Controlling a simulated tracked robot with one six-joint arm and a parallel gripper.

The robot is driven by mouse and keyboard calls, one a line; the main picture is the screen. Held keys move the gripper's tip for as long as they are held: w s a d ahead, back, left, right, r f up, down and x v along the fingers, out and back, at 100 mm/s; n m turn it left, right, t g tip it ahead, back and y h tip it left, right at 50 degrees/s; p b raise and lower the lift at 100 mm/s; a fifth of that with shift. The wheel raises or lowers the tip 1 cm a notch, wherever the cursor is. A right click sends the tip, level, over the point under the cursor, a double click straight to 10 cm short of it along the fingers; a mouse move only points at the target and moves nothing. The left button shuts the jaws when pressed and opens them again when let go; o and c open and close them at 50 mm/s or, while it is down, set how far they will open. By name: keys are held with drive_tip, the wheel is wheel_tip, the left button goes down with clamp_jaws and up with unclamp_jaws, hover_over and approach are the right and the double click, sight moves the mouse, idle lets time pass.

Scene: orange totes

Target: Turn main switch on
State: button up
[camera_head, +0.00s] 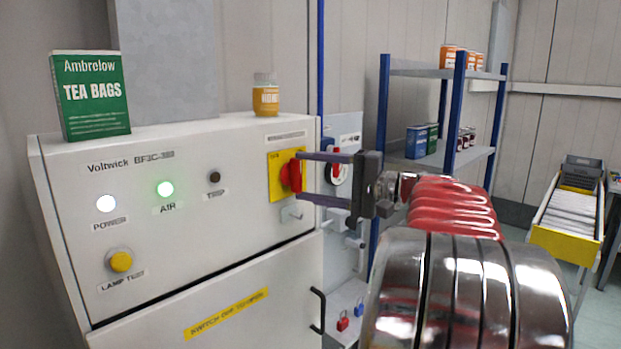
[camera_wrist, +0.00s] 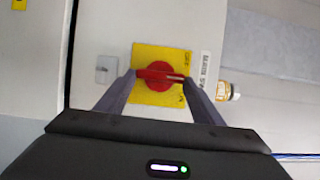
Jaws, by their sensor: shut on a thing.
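The main switch is a red rotary handle (camera_head: 291,175) on a yellow plate (camera_head: 274,172), at the right end of a white control cabinet's upper front. It also shows in the wrist view as a red handle (camera_wrist: 158,75) on its yellow plate (camera_wrist: 150,97), lying crosswise there. My gripper (camera_head: 302,177) reaches in from the right in the head view. Its two fingers lie on either side of the red handle and are shut on it, as the wrist view (camera_wrist: 160,78) shows. The handle's grip looks upright in the head view.
Above the switch, a green tea box (camera_head: 92,95) and a small yellow-labelled jar (camera_head: 265,97) stand on the cabinet top. The white power lamp (camera_head: 106,203) and green air lamp (camera_head: 165,188) are lit; the trip lamp (camera_head: 214,178) is dark. A blue-post shelf (camera_head: 420,72) stands behind my arm.

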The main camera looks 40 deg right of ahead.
drive_tip(key=shift+d+f, duration=0.1)
drive_tip(key=shift+f, duration=0.1)
drive_tip(key=o, duration=1)
drive_tip(key=shift+r, duration=0.1)
drive_tip(key=shift+o, duration=0.2)
drive_tip(key=v, duration=1.3)
drive_tip(key=shift+s, duration=0.4)
drive_tip(key=shift+d, duration=0.1)
